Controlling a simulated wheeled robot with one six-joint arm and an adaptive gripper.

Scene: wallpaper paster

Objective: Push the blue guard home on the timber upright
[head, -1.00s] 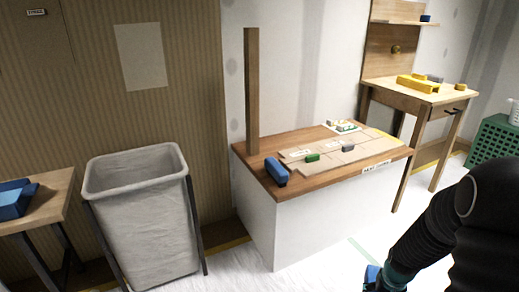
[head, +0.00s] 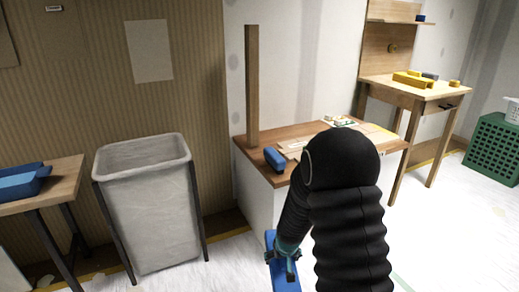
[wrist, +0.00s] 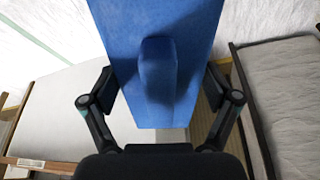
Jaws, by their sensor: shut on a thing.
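The timber upright (head: 252,88) stands at the back left corner of the wooden-topped bench (head: 243,146); its visible faces are bare. My gripper (head: 283,252) is low in front of the bench, shut on a blue piece with a raised grip, taken as the blue guard (head: 286,278). In the wrist view the guard (wrist: 110,25) fills the top middle, with its ridge between the two fingers of my gripper (wrist: 160,88). The guard is well apart from the upright. My arm hides part of the bench and guard in the head view.
A grey bin (head: 150,205) stands left of the bench. A table with a blue tray (head: 22,182) is at far left. A yellow-topped item (head: 412,80) lies on the right-hand table. White floor is clear.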

